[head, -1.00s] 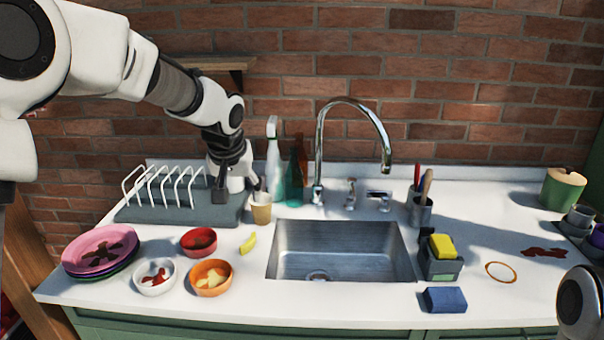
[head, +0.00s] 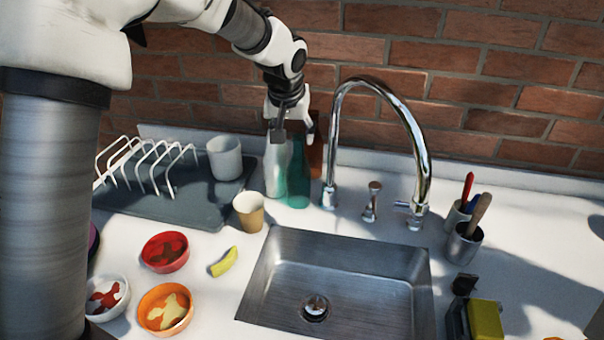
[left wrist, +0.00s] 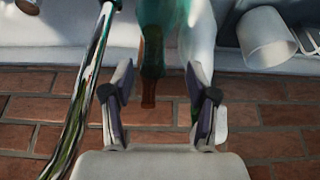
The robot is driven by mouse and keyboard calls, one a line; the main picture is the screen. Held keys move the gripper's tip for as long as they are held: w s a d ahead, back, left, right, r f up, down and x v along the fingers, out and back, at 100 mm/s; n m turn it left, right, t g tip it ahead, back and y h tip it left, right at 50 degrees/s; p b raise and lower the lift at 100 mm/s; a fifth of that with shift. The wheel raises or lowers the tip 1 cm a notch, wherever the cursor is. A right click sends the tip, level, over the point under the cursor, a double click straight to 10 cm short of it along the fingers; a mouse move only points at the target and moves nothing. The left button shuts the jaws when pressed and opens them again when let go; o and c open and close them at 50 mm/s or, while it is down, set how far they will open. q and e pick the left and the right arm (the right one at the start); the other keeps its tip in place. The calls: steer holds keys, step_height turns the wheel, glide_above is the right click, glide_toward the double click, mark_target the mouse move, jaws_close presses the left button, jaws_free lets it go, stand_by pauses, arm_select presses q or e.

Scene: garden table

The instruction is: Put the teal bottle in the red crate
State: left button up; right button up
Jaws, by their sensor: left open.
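The teal bottle (head: 298,182) stands upright behind the sink's left end, beside a white spray bottle (head: 275,170) and in front of a brown bottle (head: 317,158). My left gripper (head: 294,136) is open and empty, at the height of the bottle tops. In the left wrist view, the open fingers (left wrist: 158,75) point toward the teal bottle (left wrist: 160,12), with the brown bottle (left wrist: 150,75) between them in the picture and the white bottle (left wrist: 199,45) near one finger. I cannot tell if anything touches. No red crate shows. My right gripper is out of view.
The tall faucet (head: 425,150) stands right of the bottles. A tan cup (head: 249,212), a white mug (head: 225,158) and a dish rack (head: 150,170) are to the left. Red (head: 165,252) and orange (head: 165,309) bowls lie in front. The sink (head: 340,285) is empty.

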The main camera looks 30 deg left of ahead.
mark_target(299, 146)
arm_select(q)
steer(key=x, duration=0.4)
steer(key=w+p+x, duration=0.1)
steer(key=shift+w+d+f, duration=0.1)
steer(key=shift+d+f, duration=0.15)
steer(key=shift+d, duration=0.1)
steer(key=shift+s+r, duration=0.2)
steer(key=shift+s, duration=0.1)
steer(key=shift+s+r, duration=0.1)
steer(key=c, duration=0.5)
jaws_close()
